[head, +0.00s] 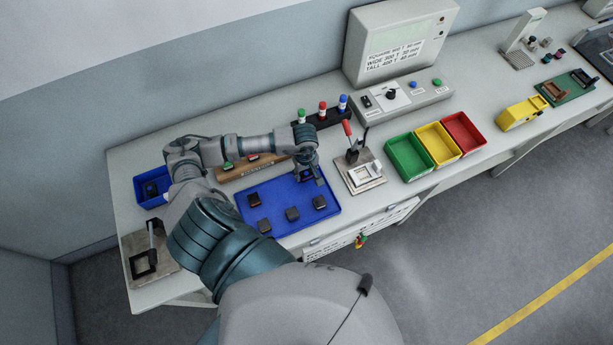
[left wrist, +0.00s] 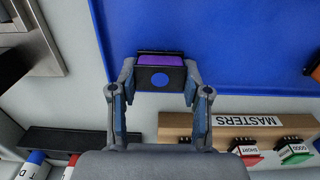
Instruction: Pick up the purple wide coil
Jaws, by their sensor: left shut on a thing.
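The purple wide coil (left wrist: 160,60) shows in the left wrist view as a dark block with a purple top band and a blue dot on its side. It sits between the two fingers of my left gripper (left wrist: 158,82), which is shut on it. In the head view my left gripper (head: 308,174) is over the back right part of the blue tray (head: 275,222). The coil is mostly hidden there by the fingers. I cannot tell whether it still touches the tray. My right gripper is not in view.
Several other dark blocks (head: 292,214) lie on the tray. A wooden MASTERS rack (head: 232,172) stands behind it. A press fixture with a red handle (head: 362,172) is close on the right. Green (head: 409,157), yellow (head: 437,145) and red (head: 465,133) bins stand farther right.

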